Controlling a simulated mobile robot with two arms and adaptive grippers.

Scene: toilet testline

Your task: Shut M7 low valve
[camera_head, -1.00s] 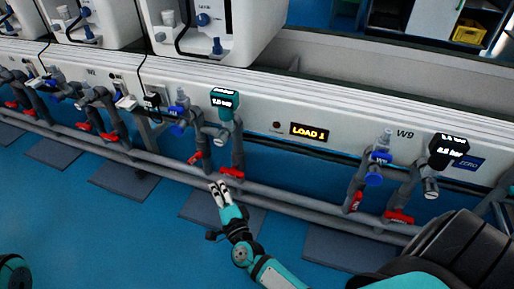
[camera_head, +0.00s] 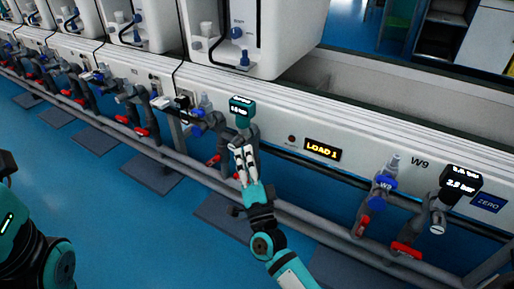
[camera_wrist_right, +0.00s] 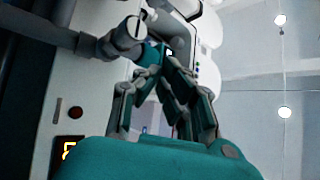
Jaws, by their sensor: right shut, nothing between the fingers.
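My right gripper (camera_head: 244,156) is shut and empty. It points up in front of the pipes just below a teal-capped gauge (camera_head: 241,106), and it covers part of the pipe there. Whether it touches the pipe I cannot tell. A red valve handle (camera_head: 213,160) shows on the lower pipe left of the gripper. No M7 label is readable, so I cannot tell which valve is M7 low. In the right wrist view my closed fingers (camera_wrist_right: 168,65) are near a grey pipe fitting (camera_wrist_right: 125,38). My left arm shows at the lower left, its gripper out of frame.
At the right, the W9 station has a blue valve (camera_head: 382,184), a dark gauge (camera_head: 461,180) and red handles (camera_head: 406,250). A LOAD 1 display (camera_head: 322,150) sits on the white panel. A long grey rail (camera_head: 320,224) runs low before the pipes.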

